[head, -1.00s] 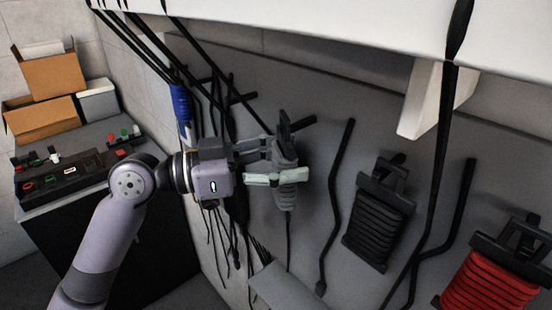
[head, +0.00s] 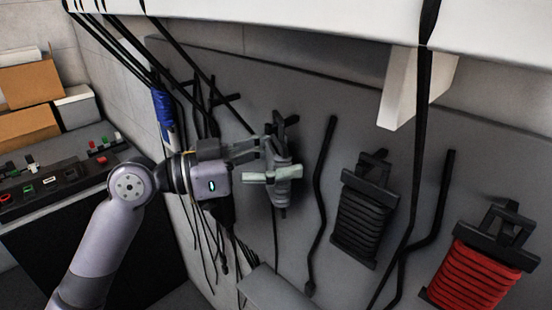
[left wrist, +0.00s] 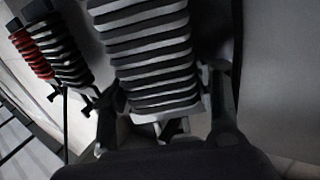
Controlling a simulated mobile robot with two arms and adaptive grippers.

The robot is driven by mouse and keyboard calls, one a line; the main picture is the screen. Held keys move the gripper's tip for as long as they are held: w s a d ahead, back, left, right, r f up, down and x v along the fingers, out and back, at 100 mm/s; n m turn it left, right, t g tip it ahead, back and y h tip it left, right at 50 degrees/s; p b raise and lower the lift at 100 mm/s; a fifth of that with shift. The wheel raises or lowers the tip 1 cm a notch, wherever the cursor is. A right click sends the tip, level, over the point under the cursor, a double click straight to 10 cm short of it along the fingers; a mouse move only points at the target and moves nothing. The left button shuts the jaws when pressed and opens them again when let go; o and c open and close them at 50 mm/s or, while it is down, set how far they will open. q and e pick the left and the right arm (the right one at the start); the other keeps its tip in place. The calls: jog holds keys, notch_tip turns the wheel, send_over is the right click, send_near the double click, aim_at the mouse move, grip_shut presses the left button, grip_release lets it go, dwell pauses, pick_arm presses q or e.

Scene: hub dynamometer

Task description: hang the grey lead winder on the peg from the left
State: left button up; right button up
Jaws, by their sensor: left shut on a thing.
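The grey lead winder (head: 281,153) has a dark frame with grey windings and stands roughly upright close to the dark wall panel. My left gripper (head: 278,164) is shut on it, reaching in from the left with fingers on both sides of its body. In the left wrist view the winder (left wrist: 152,55) fills the middle, its grey turns between the fingers. A dark peg (head: 292,121) shows by the top of its frame; I cannot tell whether the frame is around it or only beside it. My right gripper is not in view.
A black winder (head: 358,222) and a red winder (head: 478,275) hang to the right. Black leads and a blue-wrapped bundle (head: 163,108) hang to the left. A white shelf (head: 330,22) with a bracket (head: 405,85) overhangs the panel. A grey surface (head: 282,291) lies below.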

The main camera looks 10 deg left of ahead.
pick_arm(q)
jog(key=shift+f, duration=0.2)
jog(key=o, duration=1.4)
jog(key=shift+w+d, duration=0.15)
jog(key=shift+d, duration=0.1)
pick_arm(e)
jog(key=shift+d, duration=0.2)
pick_arm(q)
jog(key=shift+a, duration=0.15)
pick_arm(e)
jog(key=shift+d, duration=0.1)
pick_arm(q)
jog(key=v, duration=1.1)
jog(key=shift+a, duration=0.35)
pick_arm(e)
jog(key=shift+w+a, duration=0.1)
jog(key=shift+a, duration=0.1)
